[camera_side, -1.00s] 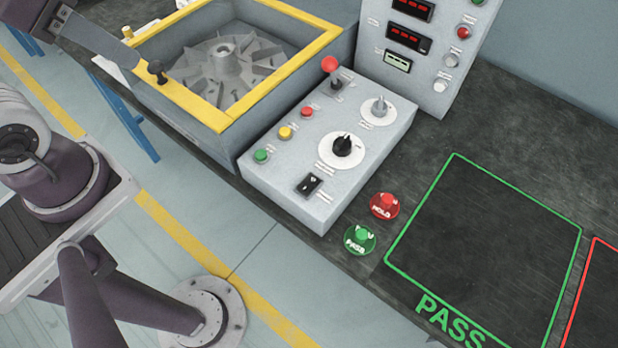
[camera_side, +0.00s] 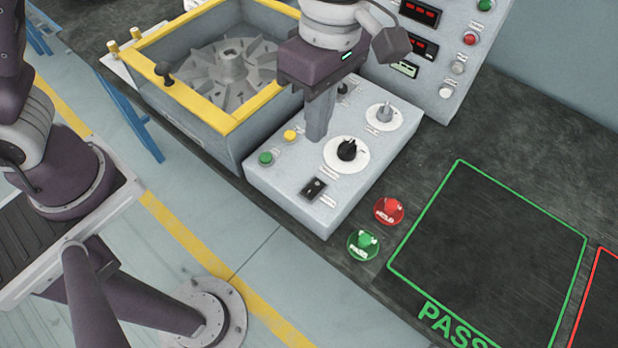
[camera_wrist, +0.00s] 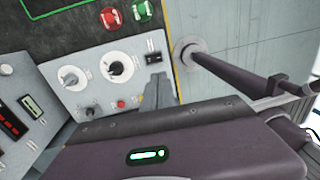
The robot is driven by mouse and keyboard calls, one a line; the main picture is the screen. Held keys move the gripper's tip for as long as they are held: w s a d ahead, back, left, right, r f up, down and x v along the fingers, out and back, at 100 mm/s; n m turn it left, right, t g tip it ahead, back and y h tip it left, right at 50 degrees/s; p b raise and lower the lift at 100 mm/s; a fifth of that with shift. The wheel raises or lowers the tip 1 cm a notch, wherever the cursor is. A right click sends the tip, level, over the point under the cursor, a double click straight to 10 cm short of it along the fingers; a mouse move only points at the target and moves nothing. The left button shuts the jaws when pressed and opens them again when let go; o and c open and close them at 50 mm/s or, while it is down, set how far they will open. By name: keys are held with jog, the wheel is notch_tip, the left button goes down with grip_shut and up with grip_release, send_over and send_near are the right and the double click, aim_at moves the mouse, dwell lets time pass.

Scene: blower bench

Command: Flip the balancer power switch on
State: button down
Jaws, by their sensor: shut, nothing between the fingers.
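The black rocker power switch (camera_side: 313,188) sits near the front corner of the grey control box (camera_side: 275,188). It also shows in the wrist view (camera_wrist: 153,58), just beyond my fingertips. I cannot tell which way the rocker is tilted. My gripper (camera_side: 315,138) points down over the box, its fingers shut and empty. In the side view the fingertips appear between the yellow button (camera_side: 290,136) and the black knob (camera_side: 347,150), behind the switch. In the wrist view the fingertips (camera_wrist: 156,78) appear close to the switch; I cannot tell their height above the panel.
Red (camera_side: 389,211) and green (camera_side: 363,244) bench buttons stand right. The yellow-rimmed rotor box (camera_side: 188,94) is left, the display panel (camera_side: 455,60) behind.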

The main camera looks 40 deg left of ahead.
aim_at(307, 193)
jog(key=shift+f, duration=0.1)
jog(key=f, duration=0.4)
jog(key=s+f, duration=0.1)
jog(key=f, duration=0.8)
jog(key=shift+s+f, duration=0.35)
jog(key=shift+s, duration=0.05)
jog(key=shift+s+f, duration=0.1)
jog(key=shift+f, duration=0.1)
jog(key=shift+w+r, duration=0.25)
jog(key=shift+w, duration=0.55)
jog(key=shift+r, duration=0.1)
